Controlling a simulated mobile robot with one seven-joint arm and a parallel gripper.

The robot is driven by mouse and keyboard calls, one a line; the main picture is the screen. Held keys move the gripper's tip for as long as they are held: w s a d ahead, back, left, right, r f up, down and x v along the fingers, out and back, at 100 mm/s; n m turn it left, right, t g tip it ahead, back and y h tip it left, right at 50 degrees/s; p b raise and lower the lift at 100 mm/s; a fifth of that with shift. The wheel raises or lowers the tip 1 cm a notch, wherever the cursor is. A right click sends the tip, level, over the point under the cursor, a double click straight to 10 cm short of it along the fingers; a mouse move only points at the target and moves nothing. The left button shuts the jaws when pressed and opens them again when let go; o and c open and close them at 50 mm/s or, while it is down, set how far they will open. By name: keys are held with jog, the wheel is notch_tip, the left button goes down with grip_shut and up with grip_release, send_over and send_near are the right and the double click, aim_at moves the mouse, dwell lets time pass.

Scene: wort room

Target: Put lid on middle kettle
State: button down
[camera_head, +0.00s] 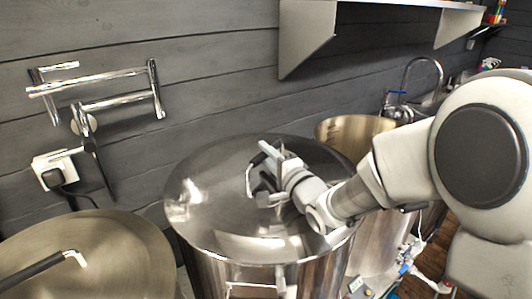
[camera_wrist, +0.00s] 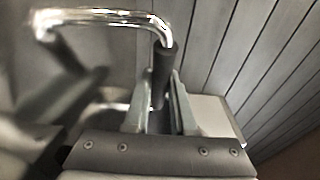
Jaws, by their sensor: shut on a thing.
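The middle kettle (camera_head: 235,275) is a tall steel pot in the centre of the head view. A round shiny steel lid (camera_head: 215,215) lies level over its top, its edge roughly in line with the kettle rim. I cannot tell whether it rests fully on the rim. My gripper (camera_head: 264,168) is above the lid's middle, shut on the lid's handle. In the wrist view, the fingers (camera_wrist: 158,105) close on the handle's black grip (camera_wrist: 161,75), with a bent chrome bar (camera_wrist: 100,14) rising beyond it. My arm hides the lid's right part.
A covered kettle (camera_head: 105,255) with a black-gripped handle stands at the lower left. An open kettle (camera_head: 345,128) stands behind right, near a sink tap (camera_head: 425,62). A chrome folding pipe (camera_head: 115,90) and a plug are on the wall. A shelf (camera_head: 385,5) hangs above.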

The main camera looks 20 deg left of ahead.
jog(key=shift+r, duration=0.3)
jog(key=c, duration=0.7)
grip_release()
jog(key=shift+o, duration=0.2)
jog(key=shift+f, duration=0.4)
jog(key=b+v, duration=0.2)
jog(key=v, duration=1.3)
jog(key=shift+s+d+b, duration=0.25)
jog(key=shift+d+b, duration=0.1)
jog(key=shift+b, duration=0.8)
jog(key=shift+b+v, duration=0.75)
jog(key=shift+b, duration=0.35)
jog(key=shift+r, duration=0.25)
